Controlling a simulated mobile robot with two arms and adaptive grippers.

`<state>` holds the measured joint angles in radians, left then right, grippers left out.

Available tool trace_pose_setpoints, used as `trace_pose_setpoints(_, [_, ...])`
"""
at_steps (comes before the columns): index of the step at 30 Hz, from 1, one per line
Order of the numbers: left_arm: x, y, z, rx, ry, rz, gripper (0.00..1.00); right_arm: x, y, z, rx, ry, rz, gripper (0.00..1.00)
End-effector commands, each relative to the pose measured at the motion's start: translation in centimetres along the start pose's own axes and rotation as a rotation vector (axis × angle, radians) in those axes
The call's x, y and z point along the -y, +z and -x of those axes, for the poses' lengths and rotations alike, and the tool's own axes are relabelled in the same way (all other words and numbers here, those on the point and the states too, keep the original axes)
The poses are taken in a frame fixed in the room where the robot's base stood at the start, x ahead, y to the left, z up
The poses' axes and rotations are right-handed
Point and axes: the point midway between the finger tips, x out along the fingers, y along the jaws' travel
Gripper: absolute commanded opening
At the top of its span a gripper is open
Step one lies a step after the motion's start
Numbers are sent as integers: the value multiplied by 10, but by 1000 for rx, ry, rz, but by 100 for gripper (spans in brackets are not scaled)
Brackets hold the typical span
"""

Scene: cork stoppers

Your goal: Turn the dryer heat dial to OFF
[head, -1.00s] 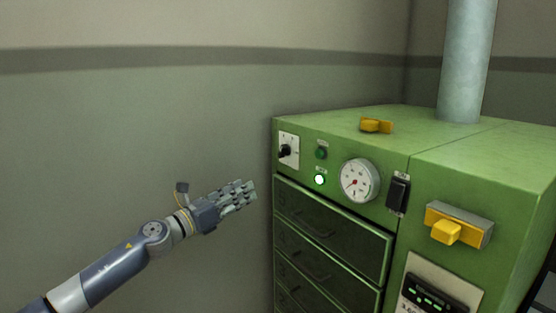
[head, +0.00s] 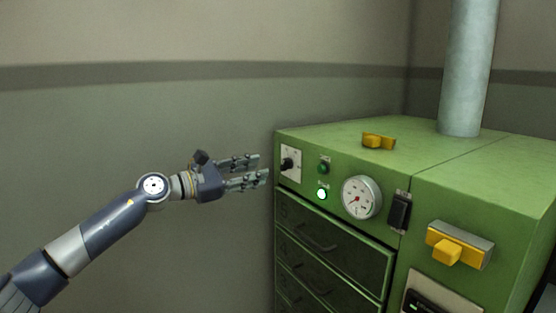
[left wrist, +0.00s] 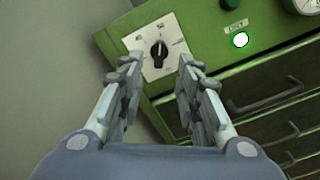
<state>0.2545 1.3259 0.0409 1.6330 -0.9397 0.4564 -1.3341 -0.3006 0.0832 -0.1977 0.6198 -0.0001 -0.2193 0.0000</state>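The heat dial is a black knob (head: 287,164) on a white plate at the upper left of the green dryer's (head: 340,140) front. In the left wrist view the black knob (left wrist: 158,50) sits on its white plate (left wrist: 150,68) beyond the fingertips, its marks too small to read. My left gripper (head: 263,168) is just left of the dial in the head view. In the left wrist view its fingers (left wrist: 156,72) are spread apart with nothing between them, the knob lying in line with the gap. My right gripper is not in view.
A lit green lamp (head: 322,194), a dark green button (head: 324,168), a gauge (head: 361,197) and a black switch (head: 400,211) are right of the dial. Drawers (head: 328,236) lie below. A yellow part (head: 379,141) lies on top. Left of the dryer is bare wall.

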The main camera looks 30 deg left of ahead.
Motion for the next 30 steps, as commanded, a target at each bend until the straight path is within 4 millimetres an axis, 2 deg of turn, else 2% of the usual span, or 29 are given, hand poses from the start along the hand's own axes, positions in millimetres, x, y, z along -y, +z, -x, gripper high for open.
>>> trace_pose_setpoints(1, [-4, 4, -4, 3, 4, 4, 32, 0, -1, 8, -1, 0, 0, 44])
trace_pose_setpoints(8, [-3, 4, -24, 4, 3, 4, 32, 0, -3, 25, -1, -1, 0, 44])
trace_pose_setpoints(18, [-3, 3, -64, 4, 4, 5, 32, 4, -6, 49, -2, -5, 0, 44])
trace_pose_setpoints(24, [-1, 1, -77, 1, 2, 3, 32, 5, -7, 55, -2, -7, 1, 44])
trace_pose_setpoints(30, [0, -1, -80, 0, 1, 2, 32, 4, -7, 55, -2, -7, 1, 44])
